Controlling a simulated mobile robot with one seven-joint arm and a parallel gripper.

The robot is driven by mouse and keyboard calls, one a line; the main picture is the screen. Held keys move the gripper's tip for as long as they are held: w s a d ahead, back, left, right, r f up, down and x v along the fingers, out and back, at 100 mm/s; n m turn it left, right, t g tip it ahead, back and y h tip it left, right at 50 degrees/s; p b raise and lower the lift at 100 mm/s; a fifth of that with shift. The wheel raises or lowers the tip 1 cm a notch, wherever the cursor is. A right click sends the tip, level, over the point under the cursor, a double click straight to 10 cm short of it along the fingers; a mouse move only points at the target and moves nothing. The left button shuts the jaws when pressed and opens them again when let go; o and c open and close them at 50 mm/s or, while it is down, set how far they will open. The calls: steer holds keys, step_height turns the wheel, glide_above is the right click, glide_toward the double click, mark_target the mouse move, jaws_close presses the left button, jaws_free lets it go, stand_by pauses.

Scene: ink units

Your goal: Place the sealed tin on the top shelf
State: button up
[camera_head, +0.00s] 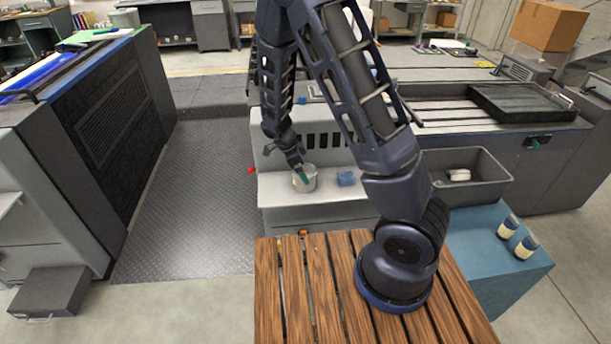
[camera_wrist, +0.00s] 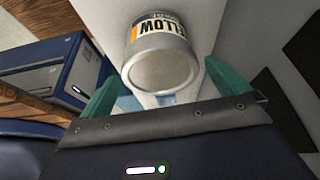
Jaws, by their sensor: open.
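The tin (camera_head: 310,181) is a light grey can standing on a white ledge (camera_head: 330,214) of the machine in front of me. In the wrist view the tin (camera_wrist: 162,64) shows its plain round end and a pale label with a dark band and upside-down letters ending in "LLOW". My gripper (camera_head: 301,176) is at the tin, with its green fingers apart. In the wrist view the fingers of my gripper (camera_wrist: 161,70) lie on either side of the tin. Contact cannot be told. I cannot tell which surface is the top shelf.
A grey bin (camera_head: 490,165) with a white item is farther right. Two cans (camera_head: 508,227) (camera_head: 525,247) stand on a blue stand (camera_head: 485,235). Dark textured floor (camera_head: 195,205) is clear at left.

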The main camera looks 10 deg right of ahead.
steer(key=v, duration=0.5)
steer(key=shift+a+r, duration=0.15)
steer(key=shift+r, duration=0.2)
steer(key=shift+a+r, duration=0.15)
steer(key=shift+r, duration=0.55)
steer(key=s+d+r+n+t+y, duration=0.1)
steer(key=s+d+r+n+y, duration=0.2)
steer(key=d+r, duration=0.55)
steer(key=s+d+r+n+y, duration=0.1)
steer(key=s+d+r+n, duration=0.3)
steer(key=r, duration=0.7)
steer(key=s+d+r+n+t, duration=0.3)
steer(key=s+d+r+n, duration=0.6)
steer(key=s, duration=0.4)
steer(key=shift+n+y, duration=0.3)
steer(key=shift+n, duration=0.2)
